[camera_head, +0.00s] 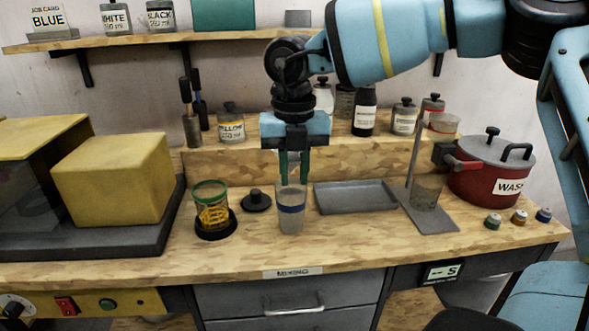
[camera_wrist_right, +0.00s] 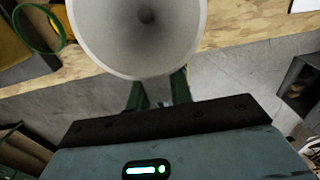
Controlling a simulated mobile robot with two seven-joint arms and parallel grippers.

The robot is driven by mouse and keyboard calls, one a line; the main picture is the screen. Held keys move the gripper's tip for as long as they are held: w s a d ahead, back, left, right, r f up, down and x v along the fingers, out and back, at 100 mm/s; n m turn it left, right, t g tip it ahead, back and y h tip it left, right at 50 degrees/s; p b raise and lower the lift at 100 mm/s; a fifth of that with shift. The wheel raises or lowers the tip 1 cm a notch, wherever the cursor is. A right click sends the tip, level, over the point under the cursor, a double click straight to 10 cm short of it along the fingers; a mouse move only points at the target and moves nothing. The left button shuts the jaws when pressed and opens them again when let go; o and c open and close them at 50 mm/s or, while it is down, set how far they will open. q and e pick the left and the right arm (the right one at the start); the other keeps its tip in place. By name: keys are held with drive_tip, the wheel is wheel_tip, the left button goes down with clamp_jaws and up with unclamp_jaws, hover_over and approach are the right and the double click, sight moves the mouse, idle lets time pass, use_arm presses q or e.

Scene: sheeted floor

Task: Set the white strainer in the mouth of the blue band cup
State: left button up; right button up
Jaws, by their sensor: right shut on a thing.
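The blue band cup (camera_head: 291,222) is clear and stands upright at the middle of the bench, with a blue stripe around it. My right gripper (camera_head: 293,180) points down from above at the cup's mouth. Its green fingers (camera_wrist_right: 158,92) are shut on the rim of the white strainer. The strainer (camera_wrist_right: 140,40) shows in the right wrist view as a pale cone with a dark centre. In the head view the strainer is hard to tell from the clear cup's upper part. I cannot tell whether it rests on the cup's rim. My left gripper is not in view.
A green-rimmed cup (camera_head: 210,188) stands on a black base at left, beside a black knobbed disc (camera_head: 256,201). A grey tray (camera_head: 355,197), another clear cup (camera_head: 425,192) by a stand and a red pot (camera_head: 490,178) are at right.

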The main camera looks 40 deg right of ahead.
use_arm(q)
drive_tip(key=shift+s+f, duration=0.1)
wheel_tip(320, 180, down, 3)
drive_tip(key=b, duration=0.3)
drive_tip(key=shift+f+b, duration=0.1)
drive_tip(key=shift+b, duration=0.25)
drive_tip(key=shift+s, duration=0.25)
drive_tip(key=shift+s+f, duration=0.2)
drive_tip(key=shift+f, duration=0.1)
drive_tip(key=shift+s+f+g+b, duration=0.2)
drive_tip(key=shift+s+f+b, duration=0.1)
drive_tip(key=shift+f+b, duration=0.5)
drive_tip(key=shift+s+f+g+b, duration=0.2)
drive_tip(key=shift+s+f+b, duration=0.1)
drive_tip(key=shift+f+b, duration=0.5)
idle(0.5)
